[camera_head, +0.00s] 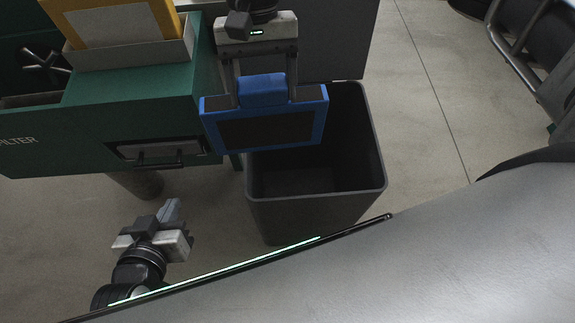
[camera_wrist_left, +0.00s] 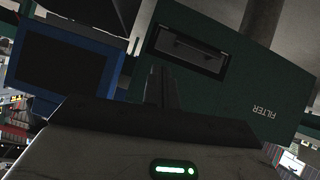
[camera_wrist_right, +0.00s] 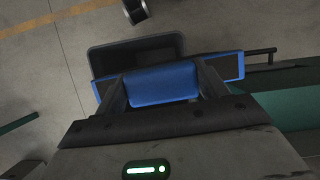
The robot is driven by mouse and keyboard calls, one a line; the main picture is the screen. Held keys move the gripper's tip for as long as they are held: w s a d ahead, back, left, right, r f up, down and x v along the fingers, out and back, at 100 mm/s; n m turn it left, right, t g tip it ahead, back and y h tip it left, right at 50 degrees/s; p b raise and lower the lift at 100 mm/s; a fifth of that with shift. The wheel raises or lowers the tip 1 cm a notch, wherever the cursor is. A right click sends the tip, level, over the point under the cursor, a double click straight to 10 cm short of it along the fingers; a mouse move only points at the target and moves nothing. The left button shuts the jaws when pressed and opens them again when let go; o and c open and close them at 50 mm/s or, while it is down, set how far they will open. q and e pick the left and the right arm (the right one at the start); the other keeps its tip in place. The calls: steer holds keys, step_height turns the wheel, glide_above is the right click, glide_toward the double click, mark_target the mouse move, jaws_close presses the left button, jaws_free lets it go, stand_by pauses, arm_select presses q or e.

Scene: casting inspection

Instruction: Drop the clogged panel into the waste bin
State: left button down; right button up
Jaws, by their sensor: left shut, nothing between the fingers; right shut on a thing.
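The clogged panel (camera_head: 265,129) has a blue frame, a dark middle and a blue grip block. My right gripper (camera_head: 261,90) is shut on that block and holds the panel over the back left part of the waste bin. The panel also shows in the left wrist view (camera_wrist_left: 65,72) and the right wrist view (camera_wrist_right: 228,66). The waste bin (camera_head: 315,215) is dark grey, open-topped and stands on the floor; the part of its inside that shows looks empty. It also shows in the right wrist view (camera_wrist_right: 100,60). My left gripper (camera_head: 172,215) is shut and empty, left of the bin.
A green filter housing (camera_head: 60,138) with a black-handled drawer front (camera_head: 160,150) stands just left of the panel. A yellow-framed panel (camera_head: 115,22) sits in a pale holder on top. Grey floor is clear right of the bin. A metal-tube frame (camera_head: 525,50) stands at upper right.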

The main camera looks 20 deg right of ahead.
mark_target(286, 82)
steer(key=d+m, duration=0.1)
steer(key=m, duration=0.1)
steer(key=d+f+m+y, duration=0.1)
steer(key=d, duration=0.1)
steer(key=w+d+f+m+y+p, duration=0.1)
steer(key=m, duration=0.1)
steer(key=shift+w+d+f+m+t, duration=0.1)
steer(key=shift+d+m+t, duration=0.05)
steer(key=shift+m+t, duration=0.2)
arm_select(q)
steer(key=shift+b, duration=0.9)
arm_select(e)
steer(key=w+d+f+m+t+y, duration=0.1)
steer(key=d+f+m+t, duration=0.1)
steer(key=d+f+m, duration=0.5)
steer(key=shift+w+d+f+y, duration=0.15)
steer(key=shift+d+f+y, duration=0.2)
steer(key=shift+f, duration=0.4)
steer(key=shift+t, duration=0.25)
